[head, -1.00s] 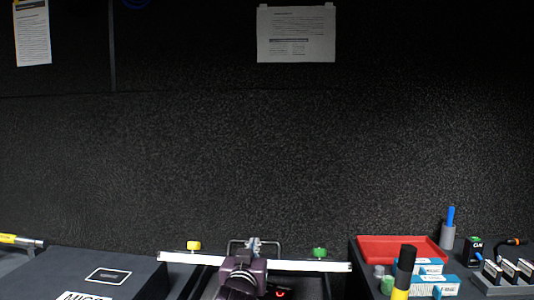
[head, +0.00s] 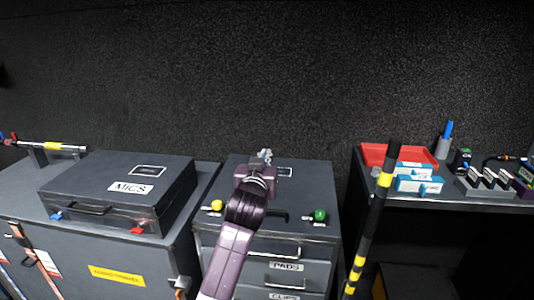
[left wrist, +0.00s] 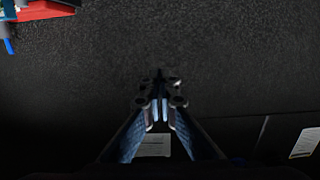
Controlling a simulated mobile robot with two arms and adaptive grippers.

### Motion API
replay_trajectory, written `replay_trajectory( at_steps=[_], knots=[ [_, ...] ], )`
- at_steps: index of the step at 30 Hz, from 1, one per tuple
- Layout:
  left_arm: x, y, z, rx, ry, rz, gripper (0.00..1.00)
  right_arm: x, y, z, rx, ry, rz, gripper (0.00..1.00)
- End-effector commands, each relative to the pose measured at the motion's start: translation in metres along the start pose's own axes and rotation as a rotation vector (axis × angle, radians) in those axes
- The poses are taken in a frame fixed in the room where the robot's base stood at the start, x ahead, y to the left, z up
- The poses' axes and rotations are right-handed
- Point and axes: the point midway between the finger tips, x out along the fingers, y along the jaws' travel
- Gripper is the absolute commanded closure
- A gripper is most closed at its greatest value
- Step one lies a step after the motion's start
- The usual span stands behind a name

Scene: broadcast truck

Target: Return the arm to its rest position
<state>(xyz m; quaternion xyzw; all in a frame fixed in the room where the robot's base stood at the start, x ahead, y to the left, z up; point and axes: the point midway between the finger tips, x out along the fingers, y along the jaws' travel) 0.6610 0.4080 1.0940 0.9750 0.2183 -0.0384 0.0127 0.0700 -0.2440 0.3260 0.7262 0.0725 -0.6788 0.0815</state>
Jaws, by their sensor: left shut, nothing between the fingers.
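My left arm rises from the bottom middle of the head view. Its dark purple wrist ends in the left gripper (head: 265,156), small and seen from behind, in front of the black wall and above the drawer cabinet (head: 310,185). In the left wrist view the two fingers (left wrist: 160,108) are together with nothing between them. They point at the dark speckled wall. Whether the gripper touches the cabinet top cannot be told, but it looks clear of it. My right gripper is not in view.
Left stands a black MICS case (head: 95,205) on a grey cabinet. The drawer cabinet has a yellow knob (head: 216,205) and a green knob (head: 320,215). A black-and-yellow pole (head: 371,220) stands before the right desk, which bears a red tray (head: 372,155) and blue-white boxes (head: 420,187).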

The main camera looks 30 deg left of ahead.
Motion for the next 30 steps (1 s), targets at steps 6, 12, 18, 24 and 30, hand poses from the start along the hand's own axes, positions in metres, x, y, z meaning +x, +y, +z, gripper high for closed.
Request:
replay_trajectory(
  at_steps=[6,12,18,24,30],
  knots=[
    [0.001,0.0,0.0,0.0,0.0,0.001,1.0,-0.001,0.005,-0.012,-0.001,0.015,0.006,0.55],
    [-0.012,0.006,0.036,0.03,-0.071,0.021,1.0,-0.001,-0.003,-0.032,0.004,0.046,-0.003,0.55],
    [-0.077,0.023,0.153,0.145,-0.33,0.103,1.0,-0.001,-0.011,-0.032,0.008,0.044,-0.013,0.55],
    [-0.181,0.031,0.265,0.267,-0.629,0.221,1.0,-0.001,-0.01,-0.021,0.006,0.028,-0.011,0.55],
    [-0.28,0.029,0.329,0.351,-0.865,0.33,1.0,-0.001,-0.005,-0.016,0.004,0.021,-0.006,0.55]
  ],
)
